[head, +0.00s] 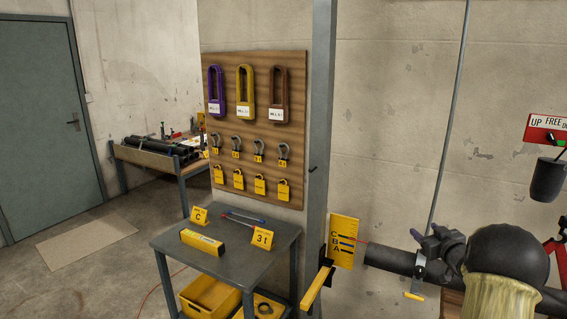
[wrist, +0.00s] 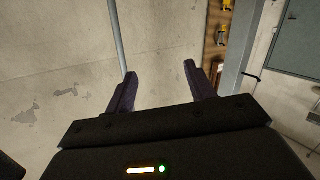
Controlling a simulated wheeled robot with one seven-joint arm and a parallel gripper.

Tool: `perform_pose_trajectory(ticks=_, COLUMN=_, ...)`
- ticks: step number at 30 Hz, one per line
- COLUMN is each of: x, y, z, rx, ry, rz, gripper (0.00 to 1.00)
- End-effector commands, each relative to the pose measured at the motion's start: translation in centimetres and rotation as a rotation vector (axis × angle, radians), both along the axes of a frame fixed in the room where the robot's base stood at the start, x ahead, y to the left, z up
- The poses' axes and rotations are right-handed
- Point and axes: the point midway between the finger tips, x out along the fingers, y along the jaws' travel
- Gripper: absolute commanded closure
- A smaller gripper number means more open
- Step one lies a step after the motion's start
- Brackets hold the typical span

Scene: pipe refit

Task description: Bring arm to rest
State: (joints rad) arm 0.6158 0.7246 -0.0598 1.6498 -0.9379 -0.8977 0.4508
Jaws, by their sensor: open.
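My gripper (wrist: 159,70) shows in the wrist view with its two dark fingers spread apart. Nothing is between the fingers, and a bare pale wall lies beyond them.
A dark pipe (head: 390,259) runs along the wall at right, near a thin hanging rod (head: 452,100). A grey post (head: 320,120) stands beside the pegboard (head: 231,80) of slings, shackles and padlocks. A grey cart (head: 224,268) stands below it. Floor at left (head: 130,275) looks clear.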

Motion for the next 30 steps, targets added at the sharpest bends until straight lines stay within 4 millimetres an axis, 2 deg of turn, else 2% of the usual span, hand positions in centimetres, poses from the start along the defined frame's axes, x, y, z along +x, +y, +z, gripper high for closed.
perform_pose_trajectory(ticks=1, x=0.0, y=2.4, z=0.4, rx=0.007, ry=0.044, rz=-0.034, gripper=0.45)
perform_pose_trajectory(ticks=4, x=-1.2, y=6.3, z=0.1, rx=0.023, ry=0.153, rz=-0.11, gripper=0.45)
perform_pose_trajectory(ticks=8, x=-4.5, y=11.8, z=-1.2, rx=0.048, ry=0.326, rz=-0.18, gripper=0.45)
perform_pose_trajectory(ticks=12, x=-10.3, y=17.8, z=-3.3, rx=0.074, ry=0.539, rz=-0.218, gripper=0.45)
perform_pose_trajectory(ticks=14, x=-13.0, y=20.1, z=-4.2, rx=0.083, ry=0.628, rz=-0.223, gripper=0.45)
perform_pose_trajectory(ticks=18, x=-19.9, y=24.9, z=-6.1, rx=0.101, ry=0.829, rz=-0.214, gripper=0.45)
perform_pose_trajectory(ticks=24, x=-29.6, y=30.2, z=-8.1, rx=0.119, ry=1.084, rz=-0.172, gripper=0.45)
perform_pose_trajectory(ticks=27, x=-32.5, y=31.4, z=-8.6, rx=0.123, ry=1.159, rz=-0.155, gripper=0.45)
perform_pose_trajectory(ticks=30, x=-33.6, y=31.8, z=-8.8, rx=0.126, ry=1.187, rz=-0.149, gripper=0.45)
